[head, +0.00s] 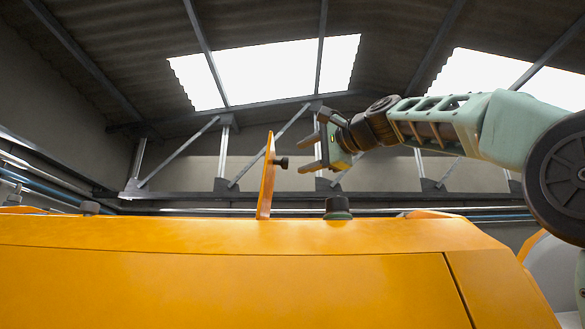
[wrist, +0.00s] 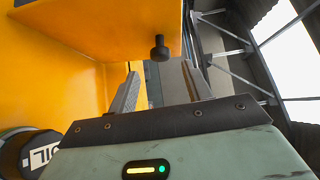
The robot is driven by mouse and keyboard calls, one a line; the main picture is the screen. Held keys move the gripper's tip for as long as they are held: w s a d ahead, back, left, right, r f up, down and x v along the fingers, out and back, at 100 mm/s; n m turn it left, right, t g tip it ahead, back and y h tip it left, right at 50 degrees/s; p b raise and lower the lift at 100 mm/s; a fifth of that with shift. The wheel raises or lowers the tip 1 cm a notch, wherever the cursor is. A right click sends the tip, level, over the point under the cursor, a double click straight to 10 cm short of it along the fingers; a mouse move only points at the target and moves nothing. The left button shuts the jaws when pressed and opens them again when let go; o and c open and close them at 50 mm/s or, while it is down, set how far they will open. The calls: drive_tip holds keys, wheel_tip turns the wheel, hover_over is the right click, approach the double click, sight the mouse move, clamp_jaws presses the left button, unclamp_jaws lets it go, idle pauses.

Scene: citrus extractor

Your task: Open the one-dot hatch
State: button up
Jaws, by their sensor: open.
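An orange hatch panel (head: 266,180) stands nearly upright on top of the orange machine, seen almost edge-on in the head view. Its dark knob (head: 281,162) sticks out to the right, towards my gripper (head: 305,152). My gripper is open and empty, a short gap to the right of the knob. In the wrist view the hatch panel (wrist: 110,22) fills the upper middle, and its knob (wrist: 159,48) shows just beyond and between the spread fingertips (wrist: 160,72). No dot marks are visible, so I cannot tell the hatch's number. The opening under it is hidden.
A dark cap with a green base (head: 338,208) stands on the machine top (head: 180,232), right of the hatch. Open air surrounds my arm above the machine.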

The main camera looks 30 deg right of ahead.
drive_tip(key=s+d+b, duration=0.2)
drive_tip(key=s, duration=0.8)
drive_tip(key=shift+s, duration=0.1)
